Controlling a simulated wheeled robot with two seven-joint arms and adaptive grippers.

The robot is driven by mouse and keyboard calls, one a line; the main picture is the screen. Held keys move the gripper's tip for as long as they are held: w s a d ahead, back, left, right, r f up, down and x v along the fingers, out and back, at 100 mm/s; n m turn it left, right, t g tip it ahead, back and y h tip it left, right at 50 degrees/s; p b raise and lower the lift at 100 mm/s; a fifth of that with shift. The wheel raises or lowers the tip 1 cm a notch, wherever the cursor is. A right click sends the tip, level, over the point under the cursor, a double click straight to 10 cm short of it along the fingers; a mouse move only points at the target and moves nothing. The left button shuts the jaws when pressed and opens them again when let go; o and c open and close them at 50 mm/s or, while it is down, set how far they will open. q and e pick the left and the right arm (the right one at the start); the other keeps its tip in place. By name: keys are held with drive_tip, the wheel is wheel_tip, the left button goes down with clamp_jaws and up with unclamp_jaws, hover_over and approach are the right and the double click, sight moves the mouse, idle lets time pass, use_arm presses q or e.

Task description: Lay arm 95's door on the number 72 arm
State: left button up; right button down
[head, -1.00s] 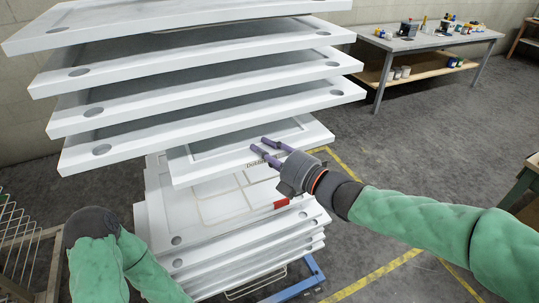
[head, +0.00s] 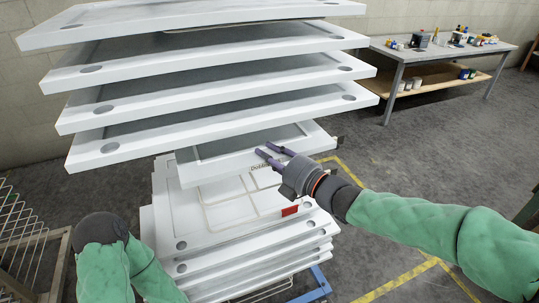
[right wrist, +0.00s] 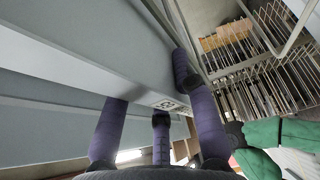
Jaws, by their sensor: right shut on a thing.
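A white framed door (head: 225,166) with a recessed panel is level or nearly so, between white slabs above and a stack below. My right gripper (head: 263,151) is shut on the door's near edge at the right, beside a partly hidden label. The right wrist view shows the fingers around a pale panel edge (right wrist: 60,80) with a printed label (right wrist: 166,105). Below, a white arm (head: 185,213) shows a pale line pattern and a red tag (head: 290,210); whether it touches the door I cannot tell. No number is legible. My left gripper is not visible.
Several white slabs (head: 210,108) with round dark holes overhang the door closely. More white arms (head: 255,262) are stacked below on a blue frame (head: 312,287). A wire rack (head: 22,235) stands left. A workbench (head: 445,52) stands back right; floor between is clear.

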drive_tip(key=shift+b, duration=0.35)
idle(0.7)
drive_tip(key=c, duration=0.9)
unclamp_jaws()
drive_tip(key=shift+f, duration=0.15)
drive_tip(key=shift+f, duration=0.2)
drive_tip(key=s+d+b, duration=0.1)
drive_tip(key=s+d, duration=0.1)
drive_tip(key=s, duration=0.6)
drive_tip(key=shift+s+d, duration=0.3)
drive_tip(key=shift+d, duration=0.1)
